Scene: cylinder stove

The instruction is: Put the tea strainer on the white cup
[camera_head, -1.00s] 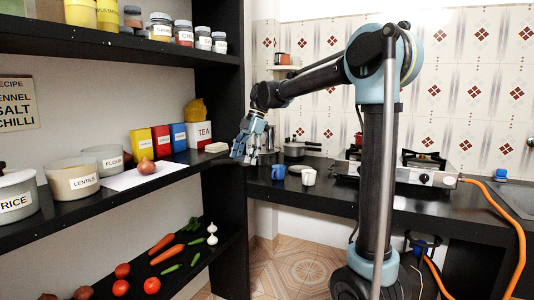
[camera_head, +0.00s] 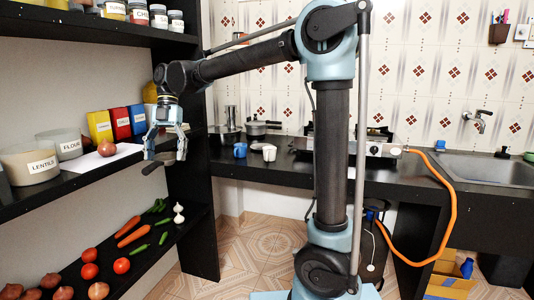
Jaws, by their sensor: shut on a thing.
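My gripper (camera_head: 166,150) points down in front of the shelf's right end and is shut on the tea strainer (camera_head: 153,167). The strainer looks dark and small and hangs just below the fingers; its grasped part is partly hidden by them. The white cup (camera_head: 269,153) stands upright on the black counter, right of my gripper and farther back. The strainer is well apart from the cup.
A blue cup (camera_head: 240,150) stands just left of the white cup. A pan (camera_head: 262,128) and a stove (camera_head: 375,145) are behind and to the right. The black shelf's upright (camera_head: 187,200) stands close behind my gripper. Open floor (camera_head: 255,250) lies in front of the counter.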

